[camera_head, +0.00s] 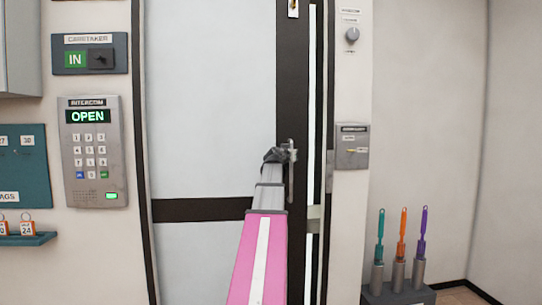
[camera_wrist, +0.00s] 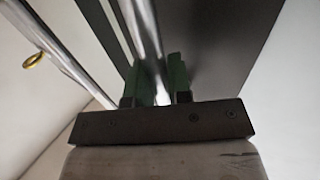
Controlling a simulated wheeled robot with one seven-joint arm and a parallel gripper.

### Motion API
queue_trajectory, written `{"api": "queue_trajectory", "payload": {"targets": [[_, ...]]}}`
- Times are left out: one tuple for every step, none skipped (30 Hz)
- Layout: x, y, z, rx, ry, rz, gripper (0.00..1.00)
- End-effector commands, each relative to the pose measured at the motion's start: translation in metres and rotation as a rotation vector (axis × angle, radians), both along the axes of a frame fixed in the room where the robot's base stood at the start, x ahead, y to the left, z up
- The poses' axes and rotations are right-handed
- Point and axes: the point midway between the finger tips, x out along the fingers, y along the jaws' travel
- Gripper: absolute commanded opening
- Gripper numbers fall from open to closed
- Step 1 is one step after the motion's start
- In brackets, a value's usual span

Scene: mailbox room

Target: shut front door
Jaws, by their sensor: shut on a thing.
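The front door (camera_head: 210,110) has pale panels in a dark frame and fills the middle of the head view. A pale vertical strip runs along its right side; I cannot tell whether it is a gap. A metal door handle (camera_head: 291,152) stands on the dark right stile. My gripper (camera_head: 278,154) is at the handle, partly hiding it. In the wrist view, the green fingers of my gripper (camera_wrist: 163,78) are shut on the silver handle bar (camera_wrist: 146,25), which runs between them.
An intercom (camera_head: 95,150) reading OPEN and a caretaker panel (camera_head: 90,55) are on the left wall. A metal wall box (camera_head: 352,146) and a knob (camera_head: 352,35) are right of the door. A stand (camera_head: 400,294) with colored-handled tools is at lower right.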

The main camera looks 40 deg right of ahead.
Motion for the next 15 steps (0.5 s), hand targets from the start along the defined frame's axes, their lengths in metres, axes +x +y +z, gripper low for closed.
{"api": "queue_trajectory", "payload": {"targets": [[-0.01, -0.013, -0.001, 0.003, 0.001, -0.006, 0.0], [-0.014, -0.019, -0.001, 0.004, 0.001, -0.005, 0.0], [-0.019, -0.027, -0.001, 0.003, 0.001, -0.005, 0.0], [-0.023, -0.032, -0.001, 0.003, 0.0, -0.004, 0.0], [-0.026, -0.037, -0.001, 0.003, 0.0, -0.004, 0.0], [-0.03, -0.043, -0.001, 0.003, 0.0, -0.004, 0.0], [-0.033, -0.048, -0.001, 0.003, 0.0, -0.004, 0.0], [-0.035, -0.051, -0.001, 0.003, 0.0, -0.003, 0.0], [-0.038, -0.056, -0.001, 0.003, 0.0, -0.002, 0.0], [-0.041, -0.059, -0.001, 0.003, 0.0, -0.002, 0.0], [-0.043, -0.062, -0.001, 0.003, 0.0, -0.002, 0.0], [-0.045, -0.065, -0.001, 0.003, 0.0, -0.002, 0.0], [-0.046, -0.066, -0.001, 0.003, 0.0, -0.001, 0.0], [-0.047, -0.068, -0.001, 0.003, 0.001, -0.001, 0.0], [-0.048, -0.069, -0.001, 0.003, 0.001, -0.001, 0.0]]}}
